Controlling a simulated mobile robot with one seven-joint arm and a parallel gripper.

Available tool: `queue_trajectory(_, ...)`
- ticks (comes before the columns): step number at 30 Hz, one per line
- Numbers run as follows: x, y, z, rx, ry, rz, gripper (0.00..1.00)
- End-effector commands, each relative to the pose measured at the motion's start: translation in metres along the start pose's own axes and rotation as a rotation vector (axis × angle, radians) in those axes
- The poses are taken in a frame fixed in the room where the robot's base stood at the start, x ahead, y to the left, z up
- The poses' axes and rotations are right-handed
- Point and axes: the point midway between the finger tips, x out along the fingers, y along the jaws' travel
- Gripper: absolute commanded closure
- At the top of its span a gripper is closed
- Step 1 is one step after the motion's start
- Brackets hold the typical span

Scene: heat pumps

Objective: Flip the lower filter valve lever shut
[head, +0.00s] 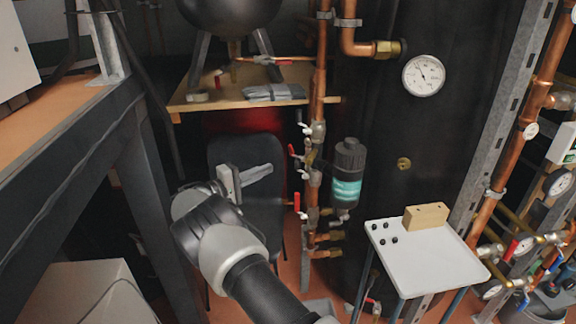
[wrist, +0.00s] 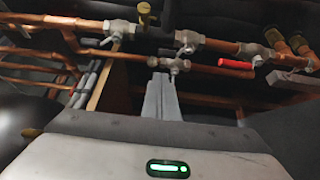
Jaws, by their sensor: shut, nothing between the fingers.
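The lower valve's red lever (head: 297,204) stands upright, roughly along the pipe, below and left of the filter. Another red lever (head: 292,151) sits higher on the same pipe. My gripper (head: 270,169) is shut and empty, left of the pipe, above the lower lever and apart from it. In the wrist view my shut fingers (wrist: 160,96) point toward the valves. A red lever (wrist: 236,64) lies right of them there; I cannot tell which one it is.
A white tray table (head: 425,258) with a wooden block (head: 426,216) stands to the right. A black chair (head: 247,180) is behind my gripper. A wooden shelf (head: 205,102) is above. A dark tank with a gauge (head: 423,75) stands behind the filter.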

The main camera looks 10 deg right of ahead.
Motion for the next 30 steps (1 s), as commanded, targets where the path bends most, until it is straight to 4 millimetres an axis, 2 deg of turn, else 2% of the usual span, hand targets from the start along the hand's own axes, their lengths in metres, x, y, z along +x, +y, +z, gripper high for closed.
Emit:
queue_trajectory(7, 0.001, 0.001, 0.0, 0.0, -0.001, -0.002, 1.0)
queue_trajectory(11, 0.009, 0.0, 0.001, 0.0, -0.003, -0.003, 1.0)
queue_trajectory(24, 0.082, -0.001, 0.002, 0.001, -0.004, -0.003, 1.0)
queue_trajectory(30, 0.099, 0.0, 0.001, -0.001, -0.003, -0.004, 1.0)
